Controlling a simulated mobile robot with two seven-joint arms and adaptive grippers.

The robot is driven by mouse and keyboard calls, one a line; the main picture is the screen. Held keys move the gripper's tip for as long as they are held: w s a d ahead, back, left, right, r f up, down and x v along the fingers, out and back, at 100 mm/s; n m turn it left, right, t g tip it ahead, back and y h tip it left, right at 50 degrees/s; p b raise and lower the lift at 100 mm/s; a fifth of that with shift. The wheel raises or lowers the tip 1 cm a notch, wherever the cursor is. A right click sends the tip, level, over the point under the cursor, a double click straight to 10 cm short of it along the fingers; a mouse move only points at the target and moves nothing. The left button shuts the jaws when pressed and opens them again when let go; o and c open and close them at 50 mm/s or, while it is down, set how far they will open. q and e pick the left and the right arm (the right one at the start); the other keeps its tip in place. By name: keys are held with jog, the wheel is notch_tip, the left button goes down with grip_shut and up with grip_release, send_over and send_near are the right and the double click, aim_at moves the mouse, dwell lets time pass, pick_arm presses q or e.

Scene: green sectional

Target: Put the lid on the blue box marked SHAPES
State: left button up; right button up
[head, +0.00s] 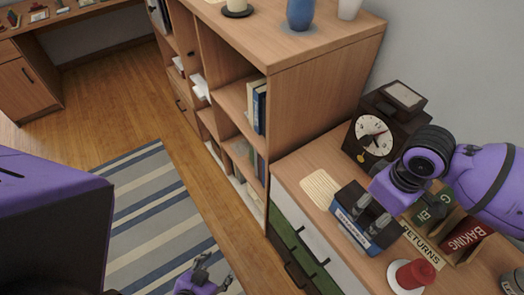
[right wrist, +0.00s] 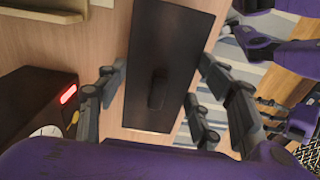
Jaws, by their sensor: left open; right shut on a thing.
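The blue box (head: 353,232) with a pale label stands on the low wooden cabinet top; its lettering is too small to read surely. A dark rectangular lid (head: 349,194) lies over the box's top, and I cannot tell whether it is fully seated. In the right wrist view the lid (right wrist: 172,45) shows a dark bar handle (right wrist: 157,89) in its middle. My right gripper (head: 369,212) is shut on the lid, with fingers at its two long sides (right wrist: 157,95). My left gripper (head: 201,277) is open and empty, low over the striped rug.
A beige ribbed mat (head: 320,188) lies left of the box. A dark clock (head: 378,130) stands behind. A tall shelf (head: 320,85) rises at the back left.

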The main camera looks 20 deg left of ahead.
pick_arm(q)
jog(key=shift+w+d+r, duration=0.15)
jog(key=shift+w+r, duration=0.25)
jog(key=shift+w, duration=0.1)
jog(key=shift+w+d+r, duration=0.1)
jog(key=shift+w+r, duration=0.05)
jog(key=shift+r+p, duration=0.1)
jog(key=shift+p, duration=0.2)
dwell(0.3)
jog(key=shift+w+r+t, duration=0.3)
jog(key=shift+w, duration=0.05)
jog(key=shift+w+r, duration=0.1)
jog(key=shift+w, duration=0.05)
pick_arm(e)
jog(key=shift+f, duration=0.1)
pick_arm(q)
jog(key=shift+w+a+r+p, duration=0.2)
jog(key=shift+w+r+p, duration=0.1)
jog(key=shift+p, duration=0.1)
pick_arm(e)
jog(key=shift+f, duration=0.25)
dwell(0.3)
pick_arm(q)
jog(key=shift+w+d+r, duration=0.15)
jog(key=shift+d, duration=0.05)
dwell(0.5)
jog(key=shift+w+r, duration=0.25)
pick_arm(e)
jog(key=shift+f, duration=0.25)
